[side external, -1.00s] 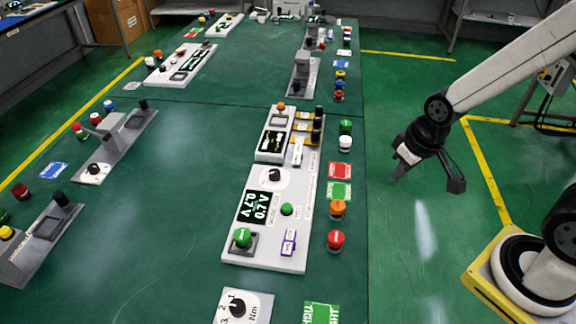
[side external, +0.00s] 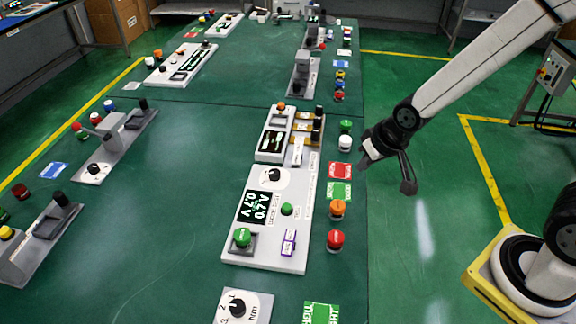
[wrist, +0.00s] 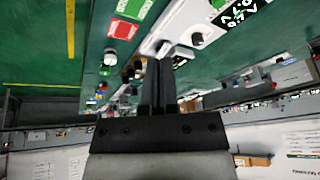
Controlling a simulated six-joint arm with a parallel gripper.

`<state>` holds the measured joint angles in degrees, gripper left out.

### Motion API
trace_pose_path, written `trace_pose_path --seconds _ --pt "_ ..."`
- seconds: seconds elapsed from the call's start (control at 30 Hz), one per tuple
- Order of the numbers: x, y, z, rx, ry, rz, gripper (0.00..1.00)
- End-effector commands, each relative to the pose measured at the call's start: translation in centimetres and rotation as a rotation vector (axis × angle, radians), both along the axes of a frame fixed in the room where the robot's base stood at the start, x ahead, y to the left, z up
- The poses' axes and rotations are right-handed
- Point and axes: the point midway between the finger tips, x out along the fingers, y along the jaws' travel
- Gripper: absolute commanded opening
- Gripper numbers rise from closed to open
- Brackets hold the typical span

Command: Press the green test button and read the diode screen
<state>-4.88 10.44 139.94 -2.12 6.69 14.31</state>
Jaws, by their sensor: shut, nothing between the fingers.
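The white panel (side external: 268,256) on the green table holds the diode screen (side external: 258,206), black with light digits reading about 0.7 V and 0.7 A. A small green button (side external: 287,209) with a label beside it sits right of the screen. A larger green button (side external: 242,237) sits on a grey base below the screen. My gripper (side external: 366,162) is shut and empty, above the table's right edge, up and right of both buttons and apart from them. In the wrist view my gripper (wrist: 160,62) points toward the panel; the screen (wrist: 240,12) shows upside down.
A black knob (side external: 274,175) stands above the screen. Red (side external: 336,239), orange (side external: 337,208), white (side external: 345,143) and dark green (side external: 346,127) buttons line the table's right edge beside a red card (side external: 340,170) and a green card (side external: 339,190).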

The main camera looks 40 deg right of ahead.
Motion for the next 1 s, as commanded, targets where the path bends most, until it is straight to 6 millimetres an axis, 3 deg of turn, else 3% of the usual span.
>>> trace_pose_path --seconds 0.2,0.5,0.73,1.0 --pt "4.1 3.0 -1.5 0.086 -0.106 -0.068 0.0" --pt "8.6 7.7 -3.6 0.248 -0.231 -0.149 0.0" --pt "10.5 10.6 -4.8 0.359 -0.286 -0.189 0.0" --pt "11.1 11.7 -5.1 0.406 -0.306 -0.203 0.0"
